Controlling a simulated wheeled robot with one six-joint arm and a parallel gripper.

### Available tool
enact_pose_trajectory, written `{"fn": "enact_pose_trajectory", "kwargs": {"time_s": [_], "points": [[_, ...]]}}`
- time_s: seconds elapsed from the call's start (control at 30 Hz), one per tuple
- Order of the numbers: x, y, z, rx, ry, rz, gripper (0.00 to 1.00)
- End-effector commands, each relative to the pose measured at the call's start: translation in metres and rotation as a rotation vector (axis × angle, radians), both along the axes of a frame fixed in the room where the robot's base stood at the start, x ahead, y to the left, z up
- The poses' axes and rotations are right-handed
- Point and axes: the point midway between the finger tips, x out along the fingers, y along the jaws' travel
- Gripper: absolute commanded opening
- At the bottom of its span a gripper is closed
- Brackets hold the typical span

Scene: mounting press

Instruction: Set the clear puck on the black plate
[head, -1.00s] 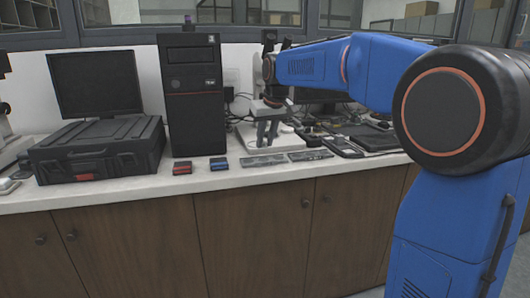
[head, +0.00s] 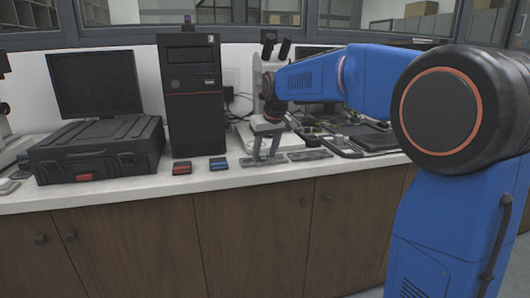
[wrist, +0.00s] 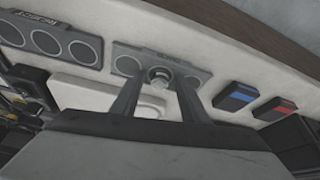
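The clear puck (wrist: 160,77) is a small glassy round piece in the middle of a grey plate with round recesses (wrist: 201,75). In the head view this plate (head: 246,162) lies near the counter's front edge. My gripper (wrist: 159,90) is open, with one finger to each side of the puck in the wrist view; I cannot tell whether they touch it. In the head view my gripper (head: 266,155) points down at the plate, and the puck is too small to make out. I cannot clearly identify the black plate in these frames.
A second, lettered recessed plate (head: 311,155) lies to the right. A blue-topped box (head: 218,163) and a red-topped box (head: 182,167) lie to the left. A black computer tower (head: 193,100), a black case (head: 98,150) and a microscope (head: 267,45) stand around.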

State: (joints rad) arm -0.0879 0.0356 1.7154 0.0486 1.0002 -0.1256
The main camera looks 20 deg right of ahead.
Motion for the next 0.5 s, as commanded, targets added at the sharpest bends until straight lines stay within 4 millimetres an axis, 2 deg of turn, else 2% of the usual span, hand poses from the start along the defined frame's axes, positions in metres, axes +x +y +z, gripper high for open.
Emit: {"fn": "enact_pose_trajectory", "kwargs": {"time_s": [0.27,0.37,0.5], "points": [[0.0,0.0,0.005,0.0,-0.001,0.0,0.41],[-0.004,-0.001,0.015,0.0,-0.002,0.0,0.41],[-0.013,-0.003,0.037,0.0,-0.004,0.0,0.41]]}}
